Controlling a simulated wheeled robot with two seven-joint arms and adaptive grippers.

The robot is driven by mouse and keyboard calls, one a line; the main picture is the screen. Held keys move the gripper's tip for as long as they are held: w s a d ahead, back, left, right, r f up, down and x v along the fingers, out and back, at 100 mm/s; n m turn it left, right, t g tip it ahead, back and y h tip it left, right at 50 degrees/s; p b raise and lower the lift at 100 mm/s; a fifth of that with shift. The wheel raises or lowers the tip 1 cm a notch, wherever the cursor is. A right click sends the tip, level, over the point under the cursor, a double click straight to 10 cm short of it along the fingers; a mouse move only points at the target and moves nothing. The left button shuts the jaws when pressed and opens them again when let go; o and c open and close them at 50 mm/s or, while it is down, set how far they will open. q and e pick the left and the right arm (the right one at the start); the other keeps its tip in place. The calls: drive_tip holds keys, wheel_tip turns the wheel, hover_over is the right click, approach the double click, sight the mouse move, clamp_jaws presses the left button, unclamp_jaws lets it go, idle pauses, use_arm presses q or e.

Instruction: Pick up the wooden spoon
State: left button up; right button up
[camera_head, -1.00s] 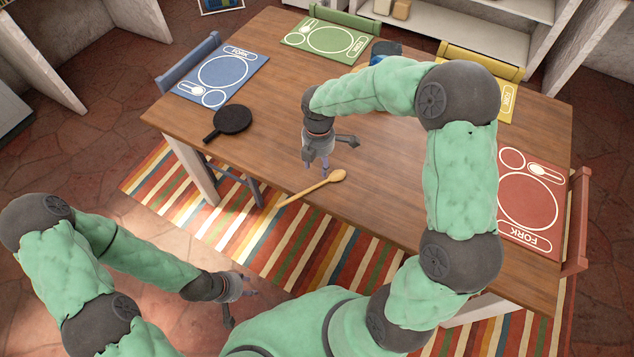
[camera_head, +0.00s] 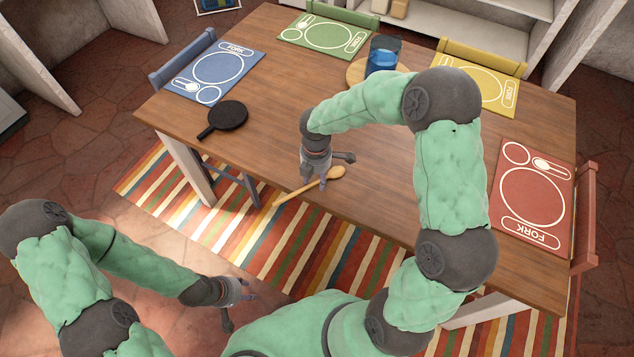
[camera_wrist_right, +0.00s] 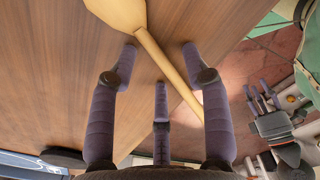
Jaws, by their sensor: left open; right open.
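The wooden spoon (camera_head: 300,190) lies at the near edge of the table, its bowl on the wood and its handle sticking out past the edge. My right gripper (camera_head: 320,180) is over the spoon near the bowl end, pointing down, open and empty. In the right wrist view the spoon's handle (camera_wrist_right: 168,68) passes between the spread fingers of the right gripper (camera_wrist_right: 158,65); whether any finger touches it I cannot tell. My left gripper (camera_head: 238,298) is open and empty, low at the left, away from the table.
A black pan (camera_head: 228,115) lies left of the spoon on the table (camera_head: 400,180). Blue, green, yellow and red placemats lie around the edges. The middle of the table is clear.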

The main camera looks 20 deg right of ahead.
drive_tip(key=shift+f, duration=0.15)
clamp_jaws()
idle(0.5)
